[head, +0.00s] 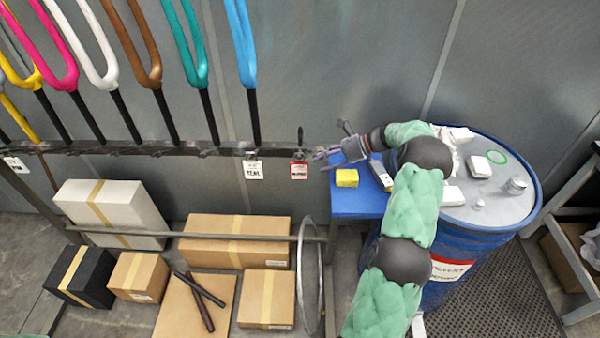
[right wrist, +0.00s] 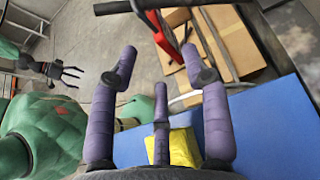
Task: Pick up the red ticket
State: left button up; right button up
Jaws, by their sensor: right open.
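The red ticket (head: 299,170) hangs from the dark rail in the head view, just right of a white tag marked TEAL. My right gripper (head: 325,155) is close to the right of the ticket, with its purple fingers pointing left toward it. In the right wrist view the gripper (right wrist: 163,82) is open and empty. A red edge, likely the ticket (right wrist: 163,42), shows beyond the fingertips under the rail. A small dark gripper, likely my left one (right wrist: 62,72), shows far off at the left there; its jaw state is unclear.
The dark rail (head: 225,150) carries several coloured forks. A blue table (head: 355,203) with a yellow block (head: 347,178) lies beneath my right gripper. A blue drum (head: 465,240) stands to the right.

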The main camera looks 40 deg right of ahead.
aim_at(293, 172)
jog(key=x, duration=0.3)
jog(key=b+x, duration=0.1)
jog(key=x, duration=0.3)
jog(key=shift+w+d+f, duration=0.1)
jog(key=shift+d+f, duration=0.05)
jog(key=shift+f, duration=0.2)
jog(key=shift+b+x, duration=0.5)
jog(key=shift+x, duration=2.15)
jog(key=shift+r, duration=0.1)
grip_shut()
